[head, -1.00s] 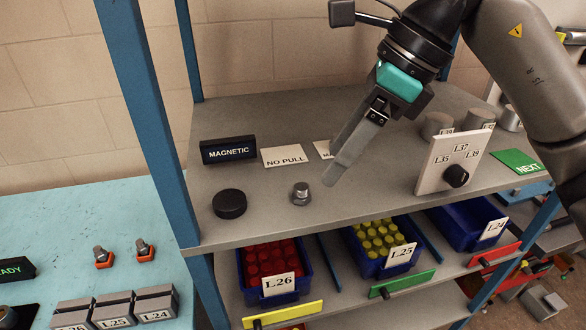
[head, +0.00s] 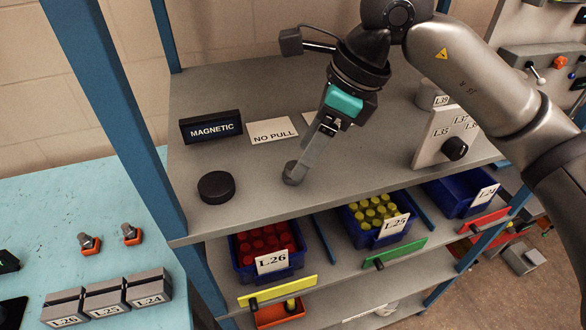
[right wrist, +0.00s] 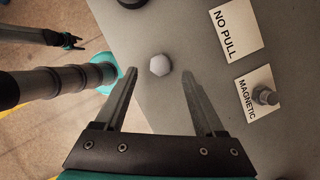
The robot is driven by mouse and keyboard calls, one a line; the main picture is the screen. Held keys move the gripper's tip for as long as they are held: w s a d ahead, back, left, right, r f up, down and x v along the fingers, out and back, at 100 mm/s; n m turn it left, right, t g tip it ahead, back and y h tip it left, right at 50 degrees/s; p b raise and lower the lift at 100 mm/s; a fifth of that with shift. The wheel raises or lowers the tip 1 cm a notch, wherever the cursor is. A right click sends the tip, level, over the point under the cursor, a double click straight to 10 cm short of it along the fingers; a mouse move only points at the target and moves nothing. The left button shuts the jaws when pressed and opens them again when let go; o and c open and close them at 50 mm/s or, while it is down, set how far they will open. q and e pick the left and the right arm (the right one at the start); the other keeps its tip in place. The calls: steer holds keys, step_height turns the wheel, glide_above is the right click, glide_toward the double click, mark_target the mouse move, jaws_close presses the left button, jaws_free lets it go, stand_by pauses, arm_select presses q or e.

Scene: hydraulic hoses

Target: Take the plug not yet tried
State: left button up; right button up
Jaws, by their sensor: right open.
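A small grey hex plug (right wrist: 160,65) stands on the grey shelf, between the spread fingertips of my right gripper (right wrist: 161,85) in the right wrist view. In the head view my right gripper (head: 300,168) points down at this plug (head: 291,176), covering part of it. The gripper is open, and the wrist view shows the fingers apart from the plug. A second grey plug (right wrist: 266,96) sits on a white MAGNETIC card (right wrist: 246,108). A white NO PULL card (head: 273,131) lies bare.
A black puck (head: 216,187) and a dark MAGNETIC sign (head: 211,127) stand left on the shelf. A dial box (head: 440,140) stands right. Below are blue bins with red (head: 268,238) and yellow (head: 371,211) pieces. Two plugs in orange holders (head: 131,234) stand on the cyan table.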

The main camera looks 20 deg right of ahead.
steer(key=shift+x, duration=1.8)
jaws_close()
